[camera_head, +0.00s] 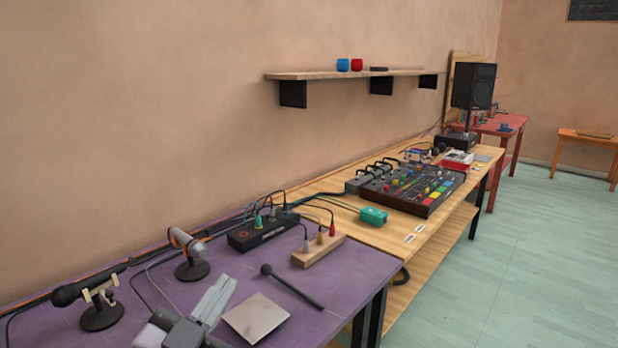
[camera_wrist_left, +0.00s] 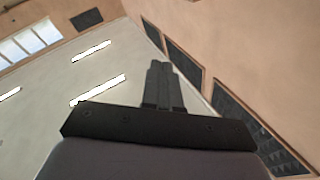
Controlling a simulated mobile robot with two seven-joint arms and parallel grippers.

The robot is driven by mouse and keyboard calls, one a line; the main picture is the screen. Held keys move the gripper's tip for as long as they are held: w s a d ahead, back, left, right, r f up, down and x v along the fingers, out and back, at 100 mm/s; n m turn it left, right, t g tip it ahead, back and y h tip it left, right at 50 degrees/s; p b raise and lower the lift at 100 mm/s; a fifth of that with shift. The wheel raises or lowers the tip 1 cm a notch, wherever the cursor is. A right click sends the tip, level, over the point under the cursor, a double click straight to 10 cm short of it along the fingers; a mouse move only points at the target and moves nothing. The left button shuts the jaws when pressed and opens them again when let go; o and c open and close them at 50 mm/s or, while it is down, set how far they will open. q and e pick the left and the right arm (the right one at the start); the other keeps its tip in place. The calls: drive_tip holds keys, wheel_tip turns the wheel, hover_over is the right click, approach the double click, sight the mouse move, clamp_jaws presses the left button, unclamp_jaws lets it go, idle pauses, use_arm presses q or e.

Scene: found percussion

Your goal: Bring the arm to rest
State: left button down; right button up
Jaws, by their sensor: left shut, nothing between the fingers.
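My left gripper (camera_head: 214,300) shows at the bottom of the head view, over the front part of the purple table (camera_head: 325,318). Its two fingers lie together, shut and empty, and slant up to the right. In the left wrist view, the shut fingers (camera_wrist_left: 162,84) stand upright against the ceiling and upper walls, with nothing between them. The grey square plate (camera_head: 255,318) is just right of the gripper. I cannot tell how high the gripper is above the table. My right gripper is not in view.
Two microphones on stands (camera_head: 100,310) (camera_head: 190,258) are left of and behind the gripper. A black mallet (camera_head: 292,287), a black box (camera_head: 262,232) with cables and a wooden block (camera_head: 318,251) lie beyond. A mixer (camera_head: 412,188) sits on the wooden table. The floor (camera_head: 540,260) at right is clear.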

use_arm(q)
drive_tip(key=s+a+f+n+g+y, duration=0.2)
drive_tip(key=a+f+n+g+y, duration=0.25)
drive_tip(key=f, duration=0.55)
drive_tip(key=s+a+f+n+g+y, duration=0.1)
drive_tip(key=s+a+f+g, duration=0.4)
drive_tip(key=s+f, duration=0.45)
drive_tip(key=s+a+f+n+g+y, duration=0.1)
drive_tip(key=s+a+f+g, duration=0.1)
drive_tip(key=s+f+g, duration=0.55)
drive_tip(key=w+d+f+t+h+b, duration=0.1)
drive_tip(key=w+f+t, duration=0.1)
drive_tip(key=f+t, duration=0.2)
drive_tip(key=w+d+f+t+h+b, duration=0.1)
drive_tip(key=f+t, duration=0.3)
drive_tip(key=f, duration=0.4)
drive_tip(key=shift+w+d, duration=0.4)
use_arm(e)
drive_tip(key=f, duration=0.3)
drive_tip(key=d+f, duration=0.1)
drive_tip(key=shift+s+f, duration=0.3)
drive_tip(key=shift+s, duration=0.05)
